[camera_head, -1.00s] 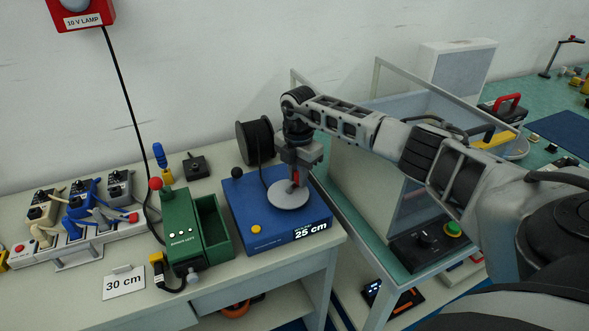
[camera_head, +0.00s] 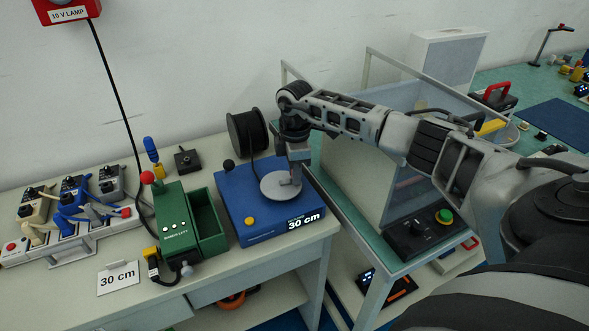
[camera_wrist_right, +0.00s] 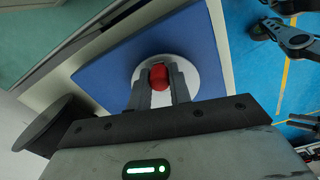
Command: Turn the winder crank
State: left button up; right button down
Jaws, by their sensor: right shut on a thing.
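The winder is a blue box (camera_head: 240,198) on the bench, with a round grey plate (camera_head: 272,190) on top. Its display (camera_head: 304,221) reads 30 cm. My right gripper (camera_head: 297,178) reaches down over the plate's right side. In the right wrist view its two fingers (camera_wrist_right: 159,88) are shut on the red crank knob (camera_wrist_right: 159,76), above the pale plate (camera_wrist_right: 196,68). The gripper hides the knob in the head view. A black cable spool (camera_head: 247,132) stands behind the winder. A white card (camera_head: 118,278) on the bench also reads 30 cm. My left gripper is not seen.
A green unit with a red-balled lever (camera_head: 178,235) stands just left of the winder. A row of clamps and connectors (camera_head: 70,225) lies further left. A glass-walled bench with a black control box (camera_head: 418,234) is close on the right.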

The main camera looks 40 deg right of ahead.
jog(key=shift+d+r, duration=0.1)
dwell(0.3)
jog(key=c, duration=1.3)
grip_release()
notch_tip(320, 180, up, 16)
jog(key=shift+f+b, duration=0.1)
jog(key=shift+b, duration=0.95)
